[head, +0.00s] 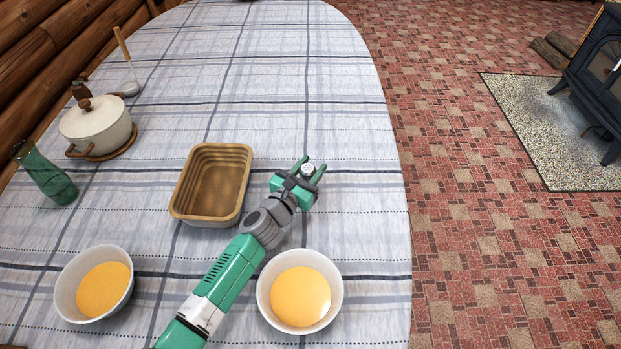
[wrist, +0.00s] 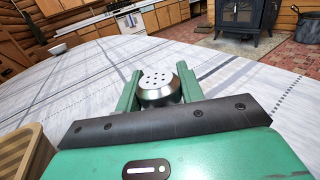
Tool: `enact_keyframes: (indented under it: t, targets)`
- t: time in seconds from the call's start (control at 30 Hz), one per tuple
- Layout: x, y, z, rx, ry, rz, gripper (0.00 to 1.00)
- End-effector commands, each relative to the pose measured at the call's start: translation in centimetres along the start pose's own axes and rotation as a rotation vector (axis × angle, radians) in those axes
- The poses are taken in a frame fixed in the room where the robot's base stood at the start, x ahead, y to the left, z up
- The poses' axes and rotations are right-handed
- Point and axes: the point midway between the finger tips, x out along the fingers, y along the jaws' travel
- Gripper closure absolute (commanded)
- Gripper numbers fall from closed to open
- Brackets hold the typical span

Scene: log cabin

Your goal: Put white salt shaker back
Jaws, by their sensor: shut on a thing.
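My gripper (head: 307,170) is above or at the tablecloth near the right edge of the table, to the right of the brown basket. It is shut on the salt shaker (head: 308,168), whose silver top with dark holes shows between the fingers. In the wrist view the shaker's domed metal top (wrist: 158,86) sits between the two green fingers, upright. Its body is mostly hidden by my gripper, so I cannot tell whether its base touches the table.
A brown rectangular basket (head: 236,218) stands empty left of my gripper. Two white bowls of orange soup (head: 337,285) (head: 63,290) stand in front. A lidded white pot (head: 97,132), a green glass bottle (head: 46,172) and a ladle (head: 130,87) are at left.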

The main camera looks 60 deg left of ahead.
Motion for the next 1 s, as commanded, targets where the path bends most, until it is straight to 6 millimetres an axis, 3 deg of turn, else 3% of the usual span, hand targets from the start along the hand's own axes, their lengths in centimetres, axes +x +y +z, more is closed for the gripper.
enact_keyframes:
  t: [0.03,0.07,0.4,0.43,0.5,0.53,0.87,1.0]
  targets:
    - [0.0,-0.2,-1.7,-0.003,0.001,-0.001,0.87]
    - [0.0,-0.1,-2.1,-0.003,0.001,-0.001,0.87]
    - [0.0,-0.1,-2.3,-0.001,0.000,-0.001,0.87]
    - [0.0,-0.1,-2.2,-0.001,0.001,0.000,0.56]
    - [0.0,-0.1,-2.1,-0.001,0.001,0.000,0.42]
    - [0.0,-0.1,-2.1,-0.001,0.001,0.000,0.40]
    - [0.0,0.0,-2.6,-0.001,0.000,0.001,0.40]
    - [-2.6,0.2,-1.5,-0.004,0.001,0.006,0.40]
